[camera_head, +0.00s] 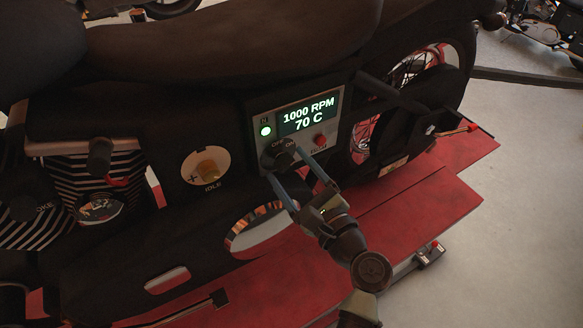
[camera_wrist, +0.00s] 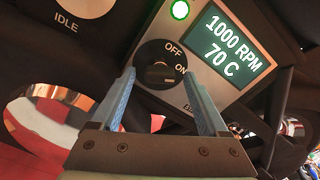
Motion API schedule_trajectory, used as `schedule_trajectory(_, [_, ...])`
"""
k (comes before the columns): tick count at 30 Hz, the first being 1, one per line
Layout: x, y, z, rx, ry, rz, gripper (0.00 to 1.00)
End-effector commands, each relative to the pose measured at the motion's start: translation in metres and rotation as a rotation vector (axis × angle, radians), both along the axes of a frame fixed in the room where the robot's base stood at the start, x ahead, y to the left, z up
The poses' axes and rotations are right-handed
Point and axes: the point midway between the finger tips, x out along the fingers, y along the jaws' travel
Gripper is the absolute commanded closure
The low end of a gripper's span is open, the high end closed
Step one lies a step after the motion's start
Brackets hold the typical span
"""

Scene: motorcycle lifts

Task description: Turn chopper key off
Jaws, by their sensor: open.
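The chopper's key (camera_wrist: 161,73) sits in a round black switch (camera_wrist: 150,57) on the grey control panel, with OFF and ON printed at its upper right. I cannot tell which label the key points at. The switch also shows in the head view (camera_head: 279,151), partly behind my fingers. My gripper (camera_head: 287,165) is open, its two blue fingers reaching toward the switch. In the wrist view the fingertips (camera_wrist: 158,78) stand left and right of the key, apart from each other. Whether either touches it is unclear.
The panel display (camera_head: 308,113) reads 1000 RPM and 70 C. A green light (camera_head: 266,131) is lit, and a red button (camera_head: 320,141) lies right of the switch. The red lift (camera_head: 420,220) runs below the motorcycle.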

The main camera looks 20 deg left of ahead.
Motion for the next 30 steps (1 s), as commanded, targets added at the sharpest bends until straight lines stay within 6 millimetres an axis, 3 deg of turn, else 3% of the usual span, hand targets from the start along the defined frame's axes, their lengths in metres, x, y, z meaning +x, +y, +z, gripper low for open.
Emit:
schedule_trajectory(2, [-0.0001,-0.0001,0.0,0.0,0.0,0.0,0.22])
schedule_trajectory(15, [-0.0002,-0.0004,0.0001,0.0,0.0,0.0,1.0])
schedule_trajectory(30, [-0.0002,-0.0006,-0.0031,-0.071,-0.091,0.0,1.0])
